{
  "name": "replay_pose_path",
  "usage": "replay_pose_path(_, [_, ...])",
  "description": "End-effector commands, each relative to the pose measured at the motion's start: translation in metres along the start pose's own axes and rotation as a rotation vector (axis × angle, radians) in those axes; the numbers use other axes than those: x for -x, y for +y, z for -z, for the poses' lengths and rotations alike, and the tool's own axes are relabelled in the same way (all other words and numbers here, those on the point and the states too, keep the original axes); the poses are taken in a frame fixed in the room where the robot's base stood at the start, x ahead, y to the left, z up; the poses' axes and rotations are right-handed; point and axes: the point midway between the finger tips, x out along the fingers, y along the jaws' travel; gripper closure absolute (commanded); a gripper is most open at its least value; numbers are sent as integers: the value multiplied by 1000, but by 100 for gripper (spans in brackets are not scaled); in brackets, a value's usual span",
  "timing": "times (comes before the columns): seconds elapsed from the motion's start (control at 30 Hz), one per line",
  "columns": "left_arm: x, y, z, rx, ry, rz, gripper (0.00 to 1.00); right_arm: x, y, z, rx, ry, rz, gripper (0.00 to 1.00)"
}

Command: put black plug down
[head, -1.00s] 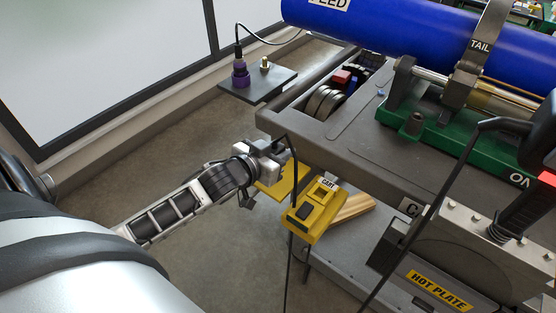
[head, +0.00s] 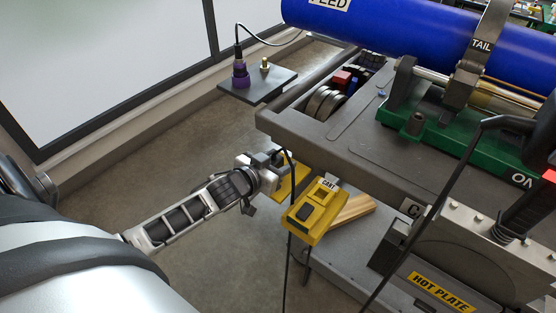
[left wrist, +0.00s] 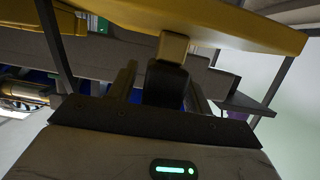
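In the left wrist view a black plug (left wrist: 164,84) stands between the fingers of my left gripper (left wrist: 163,82). Narrow gaps show beside it, so the fingers look open around it. The plug's far end meets a tan block (left wrist: 172,47) at a yellow plate (left wrist: 220,22); I cannot tell whether it rests there. In the head view my left gripper (head: 272,162) is at the yellow plate (head: 292,180) off the cart's near left corner. A black cable (head: 291,200) hangs beside it. The plug is hidden there. My right gripper is not in view.
A yellow box labelled CART (head: 314,210) hangs close to the right of my gripper. The grey cart (head: 330,135) carries a blue pipe (head: 410,30). A purple connector (head: 240,75) stands on a dark shelf (head: 262,88). Open floor lies to the left.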

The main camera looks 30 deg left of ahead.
Motion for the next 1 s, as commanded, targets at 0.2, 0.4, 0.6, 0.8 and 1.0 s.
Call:
replay_pose_path(0.2, [0,0,0,0,0,0,48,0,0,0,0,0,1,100])
replay_pose_path(0.4, [8,0,2,1,-2,-1,48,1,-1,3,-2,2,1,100])
replay_pose_path(0.6, [46,0,2,1,-3,-1,48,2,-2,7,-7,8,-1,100])
replay_pose_path(0.8, [88,0,2,2,-4,0,48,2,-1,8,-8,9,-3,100])
replay_pose_path(1.0, [114,0,2,1,-1,0,48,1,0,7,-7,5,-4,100])
